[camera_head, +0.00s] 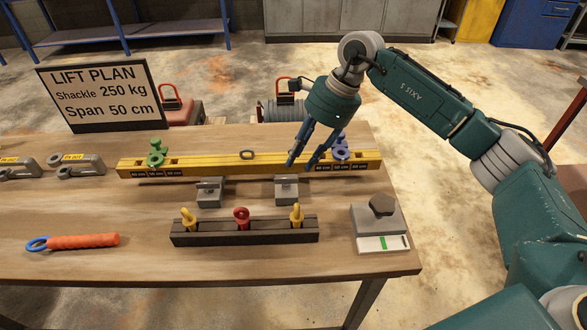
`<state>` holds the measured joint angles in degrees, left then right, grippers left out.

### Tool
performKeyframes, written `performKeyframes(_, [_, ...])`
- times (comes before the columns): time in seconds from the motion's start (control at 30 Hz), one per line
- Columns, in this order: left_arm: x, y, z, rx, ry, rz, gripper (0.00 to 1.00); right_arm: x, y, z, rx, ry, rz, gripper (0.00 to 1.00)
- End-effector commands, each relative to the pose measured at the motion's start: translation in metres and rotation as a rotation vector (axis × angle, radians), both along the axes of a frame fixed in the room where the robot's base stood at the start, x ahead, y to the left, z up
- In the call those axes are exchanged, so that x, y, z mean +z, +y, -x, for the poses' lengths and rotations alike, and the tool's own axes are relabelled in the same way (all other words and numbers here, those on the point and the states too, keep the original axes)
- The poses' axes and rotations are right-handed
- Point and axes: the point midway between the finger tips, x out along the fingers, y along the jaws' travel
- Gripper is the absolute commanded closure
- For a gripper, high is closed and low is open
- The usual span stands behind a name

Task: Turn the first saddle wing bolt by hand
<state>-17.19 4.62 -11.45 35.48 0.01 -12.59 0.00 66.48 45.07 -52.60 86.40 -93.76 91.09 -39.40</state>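A yellow beam (225,165) lies across the table on two grey supports. A green saddle-like fitting (157,153) sits on its left part, and a blue-purple fitting (341,150) sits on its right part. Which one is the first saddle, and the exact shape of its wing bolt, I cannot tell. My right gripper (300,163) points down at the right half of the beam, just left of the blue-purple fitting and partly in front of it. Its two fingers are apart with nothing between them. My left gripper is out of view.
A black rack (244,232) holds yellow and red eye bolts in front of the beam. A grey block with a dark knob (382,204) stands at the right. An orange-handled tool (83,241) lies front left. Grey shackles (76,165) lie left, near a sign (103,95).

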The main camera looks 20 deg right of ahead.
Motion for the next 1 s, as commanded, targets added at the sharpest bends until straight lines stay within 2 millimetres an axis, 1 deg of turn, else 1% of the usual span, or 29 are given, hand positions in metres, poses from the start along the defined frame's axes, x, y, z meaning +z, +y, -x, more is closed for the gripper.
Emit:
performKeyframes(0.03, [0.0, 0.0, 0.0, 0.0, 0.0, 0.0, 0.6, 0.011, -0.004, 0.0, -0.002, -0.005, 0.0, 0.7])
performKeyframes(0.1, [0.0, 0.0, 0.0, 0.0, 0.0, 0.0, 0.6, 0.022, -0.008, 0.002, 0.0, -0.002, 0.0, 0.7])
performKeyframes(0.2, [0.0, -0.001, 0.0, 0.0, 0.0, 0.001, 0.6, 0.033, -0.013, 0.003, 0.0, -0.001, 0.0, 0.7])
performKeyframes(0.3, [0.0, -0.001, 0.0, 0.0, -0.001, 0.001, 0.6, 0.041, -0.016, 0.004, 0.001, -0.002, -0.001, 0.7])
performKeyframes(0.43, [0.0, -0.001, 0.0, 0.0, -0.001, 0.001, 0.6, 0.044, -0.018, 0.005, 0.001, 0.0, 0.0, 0.7])
performKeyframes(0.87, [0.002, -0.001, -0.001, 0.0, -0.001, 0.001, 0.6, 0.045, -0.017, 0.005, 0.001, 0.0, 0.0, 0.7])
performKeyframes(0.97, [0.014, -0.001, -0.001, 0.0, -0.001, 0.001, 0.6, 0.058, -0.017, 0.005, 0.001, -0.001, -0.001, 0.7])
performKeyframes(1.0, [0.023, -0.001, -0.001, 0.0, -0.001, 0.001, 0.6, 0.067, -0.017, 0.005, 0.001, -0.002, -0.001, 0.7])
